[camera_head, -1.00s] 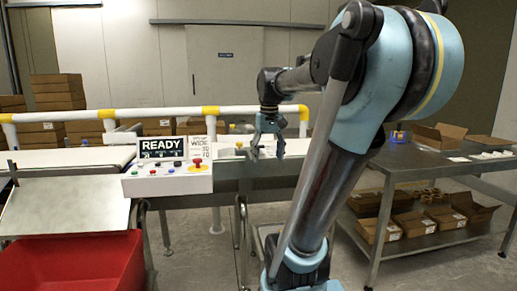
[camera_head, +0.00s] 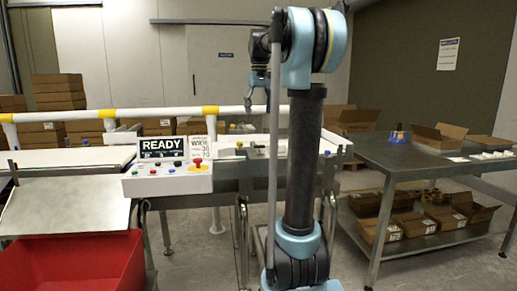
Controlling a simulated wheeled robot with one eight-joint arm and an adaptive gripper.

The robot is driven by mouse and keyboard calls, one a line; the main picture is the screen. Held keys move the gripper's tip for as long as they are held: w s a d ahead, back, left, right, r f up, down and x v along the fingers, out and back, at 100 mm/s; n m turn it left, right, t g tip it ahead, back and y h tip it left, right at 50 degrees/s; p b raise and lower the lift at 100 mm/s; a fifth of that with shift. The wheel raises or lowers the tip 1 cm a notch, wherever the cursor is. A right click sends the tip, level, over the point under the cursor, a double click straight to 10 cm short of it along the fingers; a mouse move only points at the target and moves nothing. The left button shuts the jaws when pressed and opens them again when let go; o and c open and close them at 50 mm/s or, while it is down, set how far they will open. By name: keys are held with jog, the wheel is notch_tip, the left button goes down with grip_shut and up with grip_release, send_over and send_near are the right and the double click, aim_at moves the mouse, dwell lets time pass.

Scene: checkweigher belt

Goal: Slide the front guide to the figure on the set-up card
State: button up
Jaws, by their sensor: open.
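My gripper (camera_head: 258,103) hangs above the belt, in front of the white and yellow rail, open and empty. The set-up card (camera_head: 200,146) stands upright behind the control box. It shows "WIDE" and small figures that look like 30 and 70, too small to read surely. The checkweigher belt (camera_head: 90,156) runs left to right behind the control box. Small fittings (camera_head: 240,147) show on its right part, below and apart from my gripper. I cannot tell the front guide from them; my arm hides part of that stretch.
The control box (camera_head: 166,178) shows "READY" and carries a red knob (camera_head: 198,165). A white and yellow rail (camera_head: 160,113) runs behind the belt. A red bin (camera_head: 75,262) stands front left. A side table (camera_head: 400,165) with cartons stands right.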

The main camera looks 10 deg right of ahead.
send_near(256, 150)
jog(key=s+f, duration=0.1)
jog(key=f, duration=0.1)
jog(key=s+f, duration=0.1)
jog(key=f, duration=0.1)
jog(key=s+f, duration=0.2)
jog(key=shift+d+f, duration=0.3)
jog(key=shift+f, duration=0.05)
jog(key=shift+c, duration=0.2)
